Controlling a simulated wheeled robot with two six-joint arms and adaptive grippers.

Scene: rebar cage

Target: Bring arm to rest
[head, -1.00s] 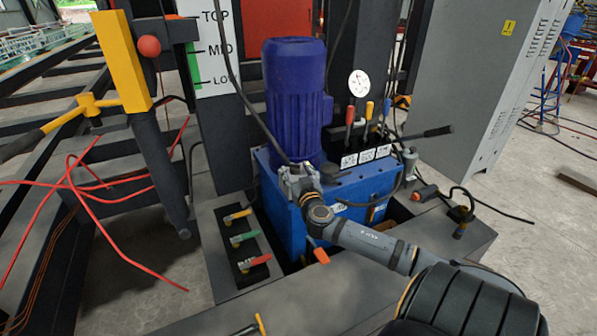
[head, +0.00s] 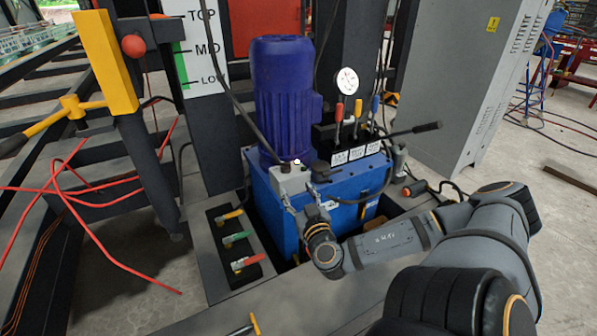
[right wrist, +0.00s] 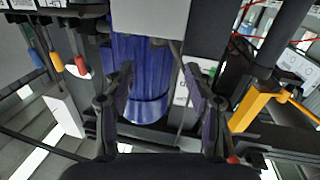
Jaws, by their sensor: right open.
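My right gripper (head: 300,200) is in front of the blue hydraulic power unit (head: 350,215), small and partly hidden by its own wrist in the head view. In the right wrist view, the two dark fingers stand apart with nothing held between them (right wrist: 158,75). The blue ribbed motor (head: 284,95) is beyond the fingers; it also shows in the right wrist view (right wrist: 140,75), which is upside down. I cannot tell the exact gap between gripper and unit. My right arm bends across the lower right of the head view. My left gripper is not in view.
Levers with red, yellow and blue handles (head: 358,112) and a round gauge (head: 347,81) top the unit. Several small valves (head: 238,238) lie left of it. A yellow-handled post (head: 105,60) stands at left, a grey cabinet (head: 450,80) at right. Red hoses trail at left.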

